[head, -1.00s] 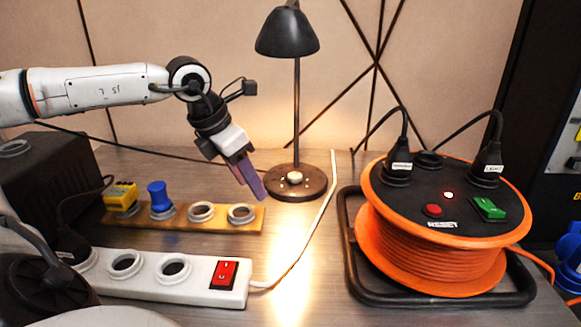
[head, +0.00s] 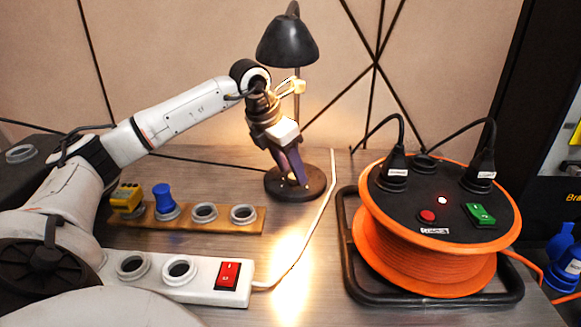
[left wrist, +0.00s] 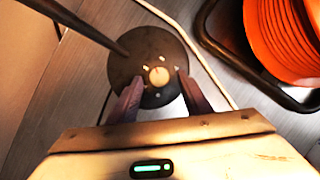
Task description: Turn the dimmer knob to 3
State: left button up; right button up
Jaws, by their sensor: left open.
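The black desk lamp (head: 288,42) stands at the back of the table and is lit. Its round base (head: 312,190) carries the dimmer knob, which my fingers largely hide in the head view. In the left wrist view the pale knob (left wrist: 159,77) sits on the dark base (left wrist: 150,45) with small marks around it. My left gripper (head: 293,182) points down over the base. In the left wrist view its fingertips (left wrist: 158,82) are apart, one on each side of the knob; I cannot tell whether they touch it. My right gripper is not in view.
An orange cable reel (head: 430,262) in a black frame stands at the right. A white power strip (head: 205,285) with a red switch (head: 228,275) and a wooden board (head: 225,222) with sockets lie at the left. A white cable (head: 322,215) runs past the lamp base.

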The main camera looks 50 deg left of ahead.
pick_arm(q)
jog(key=shift+f, duration=0.35)
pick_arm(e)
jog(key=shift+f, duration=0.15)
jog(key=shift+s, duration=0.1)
pick_arm(q)
jog(key=c, duration=1)
jog(key=shift+a+r+m+h+p, duration=0.25)
jog(key=shift+m+h+p, duration=0.15)
jog(key=shift+m+p, duration=0.45)
jog(key=shift+c, duration=0.2)
jog(key=shift+w+m+g+h+p, duration=0.1)
jog(key=shift+m+g+h+p, duration=0.2)
jog(key=shift+m+p, duration=0.65)
jog(key=shift+a+m+p, duration=0.1)
jog(key=shift+m+p, duration=0.4)
jog(key=shift+m, duration=0.2)
jog(key=shift+f+h, duration=0.2)
jog(key=shift+h, duration=0.1)
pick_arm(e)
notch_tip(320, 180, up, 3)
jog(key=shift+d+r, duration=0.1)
